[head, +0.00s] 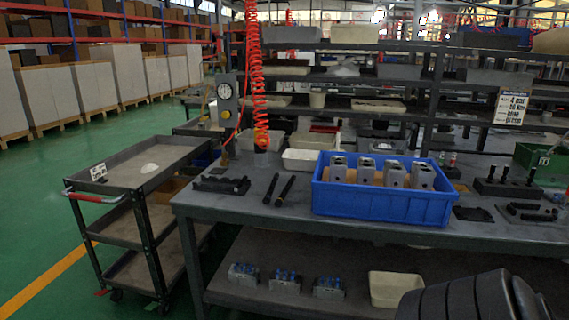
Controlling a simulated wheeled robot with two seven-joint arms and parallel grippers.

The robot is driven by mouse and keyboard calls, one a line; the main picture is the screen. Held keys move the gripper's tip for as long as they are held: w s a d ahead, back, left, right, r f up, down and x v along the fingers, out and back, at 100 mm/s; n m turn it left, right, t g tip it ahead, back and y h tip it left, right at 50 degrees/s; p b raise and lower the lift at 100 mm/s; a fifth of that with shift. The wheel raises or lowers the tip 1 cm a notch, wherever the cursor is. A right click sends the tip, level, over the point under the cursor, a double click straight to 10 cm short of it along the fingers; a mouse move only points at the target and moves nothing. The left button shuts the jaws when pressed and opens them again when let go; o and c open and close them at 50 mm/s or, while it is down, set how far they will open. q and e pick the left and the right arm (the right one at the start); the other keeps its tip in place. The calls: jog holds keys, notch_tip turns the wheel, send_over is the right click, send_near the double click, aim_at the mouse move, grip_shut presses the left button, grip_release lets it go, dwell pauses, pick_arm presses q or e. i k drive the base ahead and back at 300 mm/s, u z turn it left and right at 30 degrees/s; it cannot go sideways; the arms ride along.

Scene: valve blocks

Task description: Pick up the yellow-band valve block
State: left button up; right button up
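Several silver-grey metal valve blocks stand in a row in a blue crate (382,206) on the workbench; one is the leftmost block (338,168) and another is the rightmost block (422,176). They have dark round holes. I cannot make out a yellow band on any of them at this size. The crate's front wall hides their lower parts. Three grey blocks with blue parts sit on the bench's lower shelf, among them the left one (243,273), the middle one (285,281) and the right one (328,287). Neither of my grippers is in view.
The workbench (235,205) holds two black rods (278,189) left of the crate and dark fixtures (507,187) to its right. A beige bin (393,289) sits on the lower shelf. A grey cart (140,166) stands left; a red coiled hose (256,70) hangs behind.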

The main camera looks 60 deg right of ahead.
aim_at(365, 168)
jog(key=z, duration=0.4)
jog(key=i, duration=1.35)
jog(key=z, duration=1)
